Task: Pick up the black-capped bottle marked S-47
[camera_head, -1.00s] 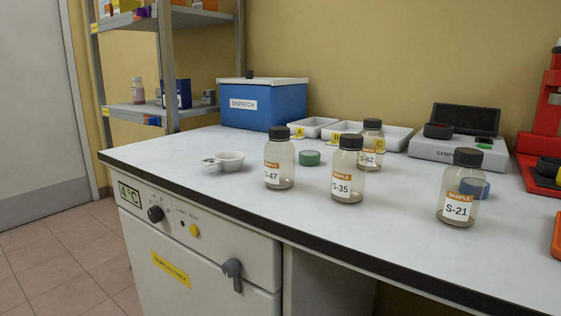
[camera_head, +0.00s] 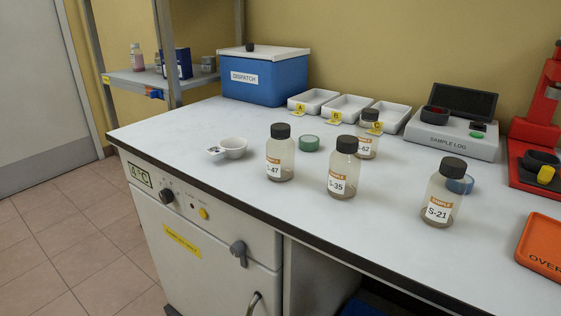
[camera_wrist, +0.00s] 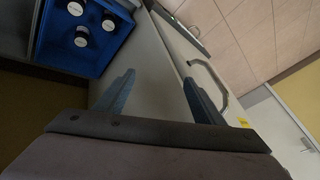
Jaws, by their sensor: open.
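The black-capped bottle marked S-47 (camera_head: 280,155) stands upright on the white bench in the head view, left of the other sample bottles. Its label is partly turned, with "-47" readable. Bottle S-35 (camera_head: 343,170) stands close to its right, S-62 (camera_head: 367,143) is behind that, and S-21 (camera_head: 441,195) is further right; all have black caps. My gripper (camera_wrist: 158,92) shows only in the wrist view. Its two fingers are apart with nothing between them. It faces a cabinet front and the floor, away from the bottles on the bench.
A small white dish (camera_head: 233,148) and a green tape roll (camera_head: 309,143) lie near S-47. White trays (camera_head: 347,108), a blue dispatch box (camera_head: 265,80) and an orange tray (camera_head: 541,247) are on the bench. In the wrist view, a blue crate (camera_wrist: 62,50) holds several capped items.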

